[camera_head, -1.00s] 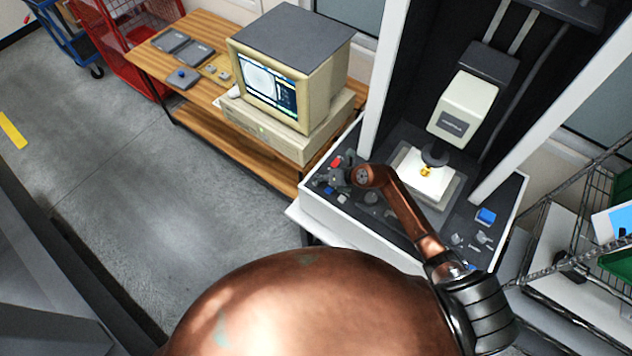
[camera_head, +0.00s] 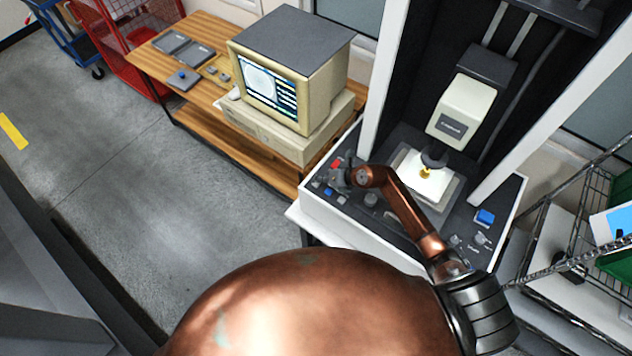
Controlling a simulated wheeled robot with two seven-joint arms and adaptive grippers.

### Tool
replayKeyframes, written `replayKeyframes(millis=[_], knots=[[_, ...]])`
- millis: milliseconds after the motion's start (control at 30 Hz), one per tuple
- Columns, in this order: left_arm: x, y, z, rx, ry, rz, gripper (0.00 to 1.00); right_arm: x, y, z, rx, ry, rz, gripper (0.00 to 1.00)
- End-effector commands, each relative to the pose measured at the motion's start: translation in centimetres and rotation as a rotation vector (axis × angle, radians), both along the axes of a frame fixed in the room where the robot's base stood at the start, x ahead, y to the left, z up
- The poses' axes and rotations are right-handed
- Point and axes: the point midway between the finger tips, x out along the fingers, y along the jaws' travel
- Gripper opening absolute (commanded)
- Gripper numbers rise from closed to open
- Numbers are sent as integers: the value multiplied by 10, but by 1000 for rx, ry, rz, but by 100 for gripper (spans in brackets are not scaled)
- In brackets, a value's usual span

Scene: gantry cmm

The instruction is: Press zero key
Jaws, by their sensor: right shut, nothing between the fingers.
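The measuring machine's control panel (camera_head: 378,218) is the dark top of a white base, with several small keys and knobs. A red key (camera_head: 337,163) and a small blue key (camera_head: 328,191) sit at its left end. A larger blue key (camera_head: 485,216) sits at its right end. The key labels are too small to read, so I cannot tell which is the zero key. My right gripper (camera_head: 340,180) is shut and empty, over the left end of the panel between the red and small blue keys. Contact with a key cannot be made out. My left gripper is out of view.
A lit stage (camera_head: 443,190) with a small golden part (camera_head: 426,173) lies under the machine's head (camera_head: 463,108). A monitor (camera_head: 290,75) stands on a wooden bench (camera_head: 205,125) at left. A wire rack (camera_head: 590,215) is at right. The floor at left is open.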

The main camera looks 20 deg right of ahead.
Motion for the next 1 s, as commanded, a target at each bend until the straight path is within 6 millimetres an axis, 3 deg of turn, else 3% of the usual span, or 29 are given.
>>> replayKeyframes(millis=[467, 1000], knots=[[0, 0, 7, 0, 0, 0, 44, 0, 0, 8, 0, -1, -1, 0], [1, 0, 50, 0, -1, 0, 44, 1, 0, 56, 1, -2, -1, 0]])
